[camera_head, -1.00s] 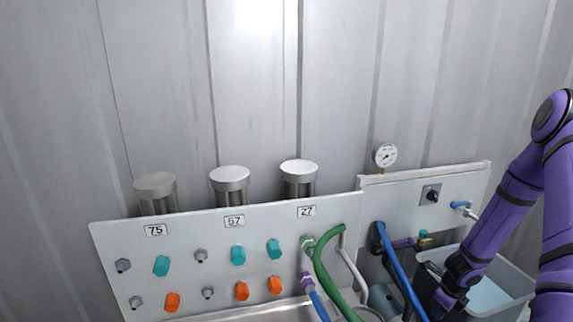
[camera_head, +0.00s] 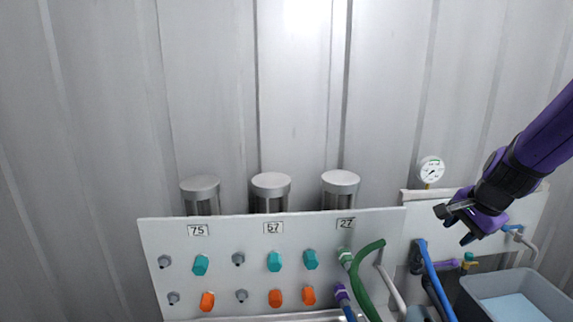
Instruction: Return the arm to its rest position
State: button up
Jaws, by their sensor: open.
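My gripper (camera_head: 455,222) is at the right, at the end of my purple arm (camera_head: 550,132) that comes in from the right edge. Its dark fingers point left and downward and are apart, with nothing between them. It shows in front of the right-hand white panel (camera_head: 415,196), below the round gauge (camera_head: 431,170) and above the grey bin (camera_head: 515,285). I cannot tell how far it is from the panel.
A white panel (camera_head: 225,270) with teal and orange caps stands at the lower middle. Three metal vessels (camera_head: 271,184) rise behind it. The space before the corrugated wall (camera_head: 300,90) is clear.

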jog(key=s+a+r+n, duration=0.4)
jog(key=s+r+n, duration=0.3)
jog(key=s, duration=0.4)
jog(key=s+a+r+n+h, duration=0.1)
jog(key=s+a+r+n, duration=0.3)
jog(key=s, duration=0.7)
notch_tip(320, 180, up, 4)
jog(key=n, duration=0.2)
jog(key=shift+a+n+t, duration=0.25)
jog(key=shift+n+t, duration=0.15)
jog(key=shift+r, duration=0.1)
